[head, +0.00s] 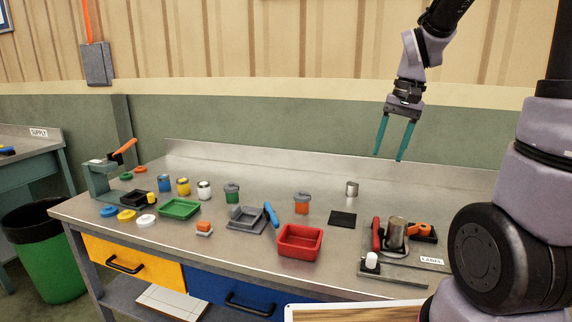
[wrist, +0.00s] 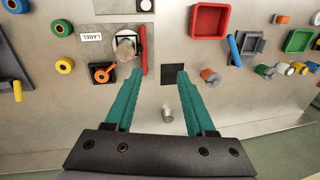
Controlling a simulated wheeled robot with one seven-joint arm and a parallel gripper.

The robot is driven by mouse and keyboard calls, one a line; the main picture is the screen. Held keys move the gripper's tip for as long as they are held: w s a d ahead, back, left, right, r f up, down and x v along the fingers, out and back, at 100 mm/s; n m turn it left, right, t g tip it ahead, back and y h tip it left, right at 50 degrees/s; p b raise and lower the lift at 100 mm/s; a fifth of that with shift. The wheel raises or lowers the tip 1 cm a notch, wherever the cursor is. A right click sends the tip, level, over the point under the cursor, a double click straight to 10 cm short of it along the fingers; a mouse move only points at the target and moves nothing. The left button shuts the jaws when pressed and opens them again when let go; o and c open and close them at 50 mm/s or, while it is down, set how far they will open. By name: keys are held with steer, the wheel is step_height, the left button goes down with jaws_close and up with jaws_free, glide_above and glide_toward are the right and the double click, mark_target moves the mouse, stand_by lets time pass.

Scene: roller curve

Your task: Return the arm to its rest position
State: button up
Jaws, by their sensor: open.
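My gripper (head: 393,137) hangs open and empty, high above the back right of the metal workbench (head: 240,254), with its teal fingers pointing down. In the wrist view my gripper (wrist: 155,95) also shows its two fingers spread, with nothing between them. A small metal can (head: 352,188) stands on the bench below it. That can (wrist: 168,116) shows between the fingers in the wrist view, well beneath them. My arm comes in from the upper right.
A red tray (head: 299,241), a green tray (head: 180,209) and a black square pad (head: 342,219) lie on the bench. A label fixture with a metal cylinder (head: 396,233) stands at the right. Several paint cans stand at the left. The air around my gripper is clear.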

steer(key=s+r+t, duration=0.6)
steer(key=s+r, duration=0.5)
steer(key=shift+a+r, duration=0.25)
steer(key=shift+s, duration=0.1)
stand_by(0.4)
